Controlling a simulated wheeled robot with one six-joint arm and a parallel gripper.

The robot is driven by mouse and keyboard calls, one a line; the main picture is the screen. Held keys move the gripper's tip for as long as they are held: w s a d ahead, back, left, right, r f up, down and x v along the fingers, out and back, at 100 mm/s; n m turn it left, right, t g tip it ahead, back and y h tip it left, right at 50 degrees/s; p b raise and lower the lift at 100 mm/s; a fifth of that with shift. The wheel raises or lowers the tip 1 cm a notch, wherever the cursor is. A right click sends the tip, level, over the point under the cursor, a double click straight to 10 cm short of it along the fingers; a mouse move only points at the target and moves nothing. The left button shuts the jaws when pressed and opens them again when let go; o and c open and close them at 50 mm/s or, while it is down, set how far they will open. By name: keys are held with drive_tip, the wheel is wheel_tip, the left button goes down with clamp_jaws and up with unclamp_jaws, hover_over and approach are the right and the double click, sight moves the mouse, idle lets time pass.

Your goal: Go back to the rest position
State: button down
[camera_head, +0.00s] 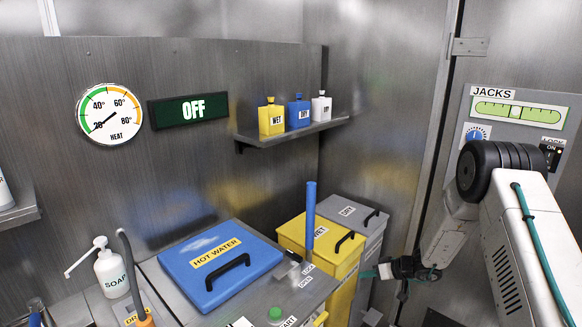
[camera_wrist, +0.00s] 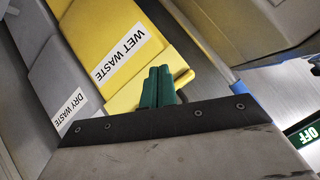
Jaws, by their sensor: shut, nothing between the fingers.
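My gripper (camera_head: 374,272) is at the lower right of the head view, at the end of my white arm. It is beside the grey dry waste bin and the yellow wet waste bin, and looks empty. In the wrist view its green fingers (camera_wrist: 158,87) are together, with the yellow wet waste bin (camera_wrist: 115,45) and the grey dry waste bin (camera_wrist: 62,98) behind them. In the head view the yellow wet bin (camera_head: 345,273) has a black handle, and the grey dry bin (camera_head: 376,240) stands right of it.
A blue hot water lid (camera_head: 200,250) and a blue upright lever (camera_head: 310,215) are left of the bins. A soap bottle (camera_head: 112,272) stands further left. A shelf (camera_head: 290,133) holds three small bottles. A jacks panel (camera_head: 500,135) is on the right wall, partly behind my arm.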

drive_tip(key=s+a+r+m+g+h, duration=0.1)
drive_tip(key=s+a+r+m+g, duration=0.2)
drive_tip(key=s+r, duration=0.8)
drive_tip(key=s+a+r+m+g, duration=0.15)
drive_tip(key=s+r+g, duration=0.35)
drive_tip(key=s+r, duration=0.55)
drive_tip(key=s+d+r+t+h, duration=0.1)
drive_tip(key=s+r+h, duration=0.1)
drive_tip(key=s+r, duration=0.3)
drive_tip(key=s+d+r+t+h, duration=0.1)
drive_tip(key=s+r+h, duration=0.2)
drive_tip(key=s, duration=0.9)
drive_tip(key=s+d+r+t+h, duration=0.1)
drive_tip(key=s+r+h, duration=0.2)
drive_tip(key=s+r, duration=0.5)
drive_tip(key=shift+s+d+r, duration=0.15)
drive_tip(key=shift+s, duration=0.4)
